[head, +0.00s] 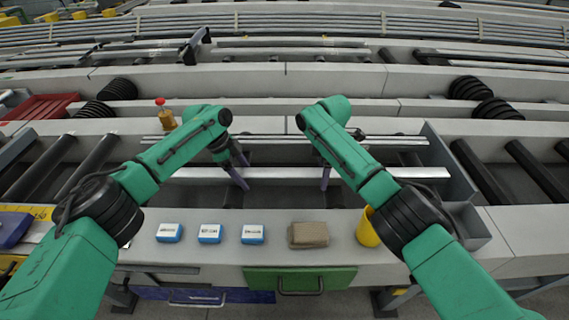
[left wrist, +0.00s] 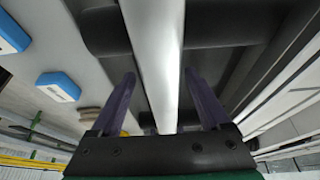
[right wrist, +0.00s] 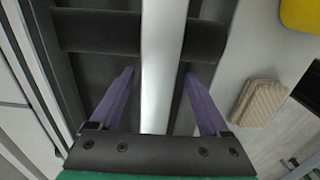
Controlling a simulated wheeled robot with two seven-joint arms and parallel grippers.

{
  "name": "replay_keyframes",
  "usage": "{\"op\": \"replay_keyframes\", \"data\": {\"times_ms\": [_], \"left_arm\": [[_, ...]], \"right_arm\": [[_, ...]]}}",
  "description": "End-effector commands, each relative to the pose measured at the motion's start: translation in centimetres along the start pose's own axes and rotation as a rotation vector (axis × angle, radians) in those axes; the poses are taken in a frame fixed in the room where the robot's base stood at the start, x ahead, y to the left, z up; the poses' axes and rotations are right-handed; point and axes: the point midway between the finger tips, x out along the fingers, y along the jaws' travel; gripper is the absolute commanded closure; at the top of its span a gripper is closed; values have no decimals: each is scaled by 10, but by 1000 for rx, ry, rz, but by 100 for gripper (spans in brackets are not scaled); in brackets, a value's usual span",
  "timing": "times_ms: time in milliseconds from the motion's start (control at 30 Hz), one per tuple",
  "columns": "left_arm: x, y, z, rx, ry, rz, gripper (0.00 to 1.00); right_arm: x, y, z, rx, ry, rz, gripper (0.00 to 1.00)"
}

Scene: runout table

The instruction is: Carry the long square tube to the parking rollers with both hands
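The long square tube (head: 385,173) is a pale metal bar lying left to right across dark rollers in the middle of the table. My left gripper (head: 244,174) is over the tube's left part; in the left wrist view the tube (left wrist: 158,65) runs between its two spread purple fingers. My right gripper (head: 325,180) is over the tube further right; in the right wrist view the tube (right wrist: 163,60) passes between its spread fingers, with gaps on both sides. Black rollers stand at the left (head: 92,165) and right (head: 535,167); I cannot tell which are the parking rollers.
Thinner bars (head: 270,139) lie just behind the tube. Blue-white boxes (head: 210,233), a brown block (head: 308,235) and a yellow cup (head: 368,228) stand on the front ledge. A red-topped bottle (head: 165,115) stands behind my left arm. A grey bin (head: 468,225) is at right.

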Motion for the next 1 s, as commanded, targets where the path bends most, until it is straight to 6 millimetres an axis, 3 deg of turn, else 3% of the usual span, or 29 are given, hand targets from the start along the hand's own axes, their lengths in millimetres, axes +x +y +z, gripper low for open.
{"op": "replay_keyframes", "data": {"times_ms": [167, 500, 733, 867, 1000], "left_arm": [[-8, 0, 0, 1, 0, 0, 20], [-93, 0, 0, 0, 1, -5, 20], [-121, 1, 0, 0, 0, -1, 20], [-121, 1, 0, 0, 0, -1, 20], [-121, 1, 0, 0, 0, -1, 20]], "right_arm": [[0, 0, 0, 0, 0, 0, 20], [0, 0, 0, 0, 0, 0, 20], [-2, 0, 0, 0, 0, 1, 20], [-21, 1, -1, -1, 2, 5, 20], [-59, 1, -1, 0, 2, 6, 20]]}}
